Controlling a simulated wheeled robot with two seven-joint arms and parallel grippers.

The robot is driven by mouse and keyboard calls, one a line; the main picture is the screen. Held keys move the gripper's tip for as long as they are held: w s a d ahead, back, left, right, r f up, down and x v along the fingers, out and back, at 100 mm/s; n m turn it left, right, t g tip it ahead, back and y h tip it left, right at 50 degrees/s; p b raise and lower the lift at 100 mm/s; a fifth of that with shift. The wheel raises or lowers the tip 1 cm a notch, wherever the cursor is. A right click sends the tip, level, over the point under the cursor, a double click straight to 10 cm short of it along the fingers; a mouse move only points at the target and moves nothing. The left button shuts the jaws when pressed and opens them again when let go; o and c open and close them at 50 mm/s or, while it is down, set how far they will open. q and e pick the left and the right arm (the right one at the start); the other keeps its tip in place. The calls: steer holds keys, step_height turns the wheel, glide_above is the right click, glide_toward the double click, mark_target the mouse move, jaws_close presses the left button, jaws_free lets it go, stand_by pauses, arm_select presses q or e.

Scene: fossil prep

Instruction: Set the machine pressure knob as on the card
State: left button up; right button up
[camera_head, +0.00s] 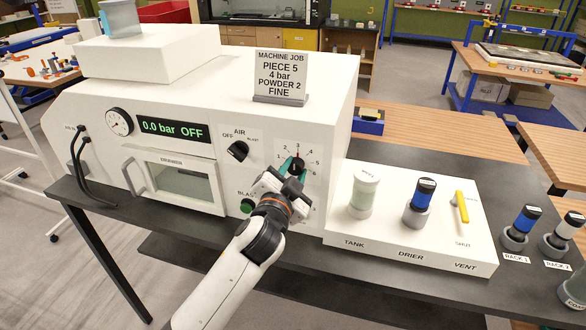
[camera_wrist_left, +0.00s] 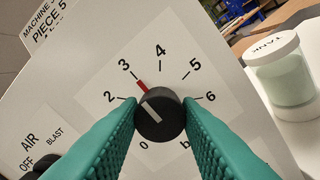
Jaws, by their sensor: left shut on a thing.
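The job card (camera_head: 282,77) stands on top of the white machine and reads PIECE 5, 4 bar, POWDER 2, FINE. The black pressure knob (camera_wrist_left: 160,115) sits on a dial with numbers from 0 to 6 and carries a white line. A red pointer mark at its edge points close to the 3, short of the 4. My left gripper (camera_head: 291,167) is shut on this knob, with a green finger on each side in the left wrist view (camera_wrist_left: 160,120). The display (camera_head: 173,130) reads 0.0 bar OFF. My right gripper is not in view.
The air knob (camera_head: 238,151) is left of the dial, and the green button (camera_head: 247,206) is below it. A white panel at right holds the tank jar (camera_head: 363,194), the drier (camera_head: 420,200) and the yellow vent lever (camera_head: 461,206). Racked jars (camera_head: 520,229) stand further right.

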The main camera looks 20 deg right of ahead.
arm_select(q)
steer(key=m+p, duration=0.1)
steer(key=m, duration=0.3)
steer(key=shift+m, duration=0.3)
steer(key=shift+m+p, duration=0.55)
steer(key=shift+m, duration=0.95)
steer(key=shift+f, duration=0.1)
steer(key=o, duration=1)
steer(key=shift+b+v, duration=1.55)
steer(key=shift+v, duration=4.45)
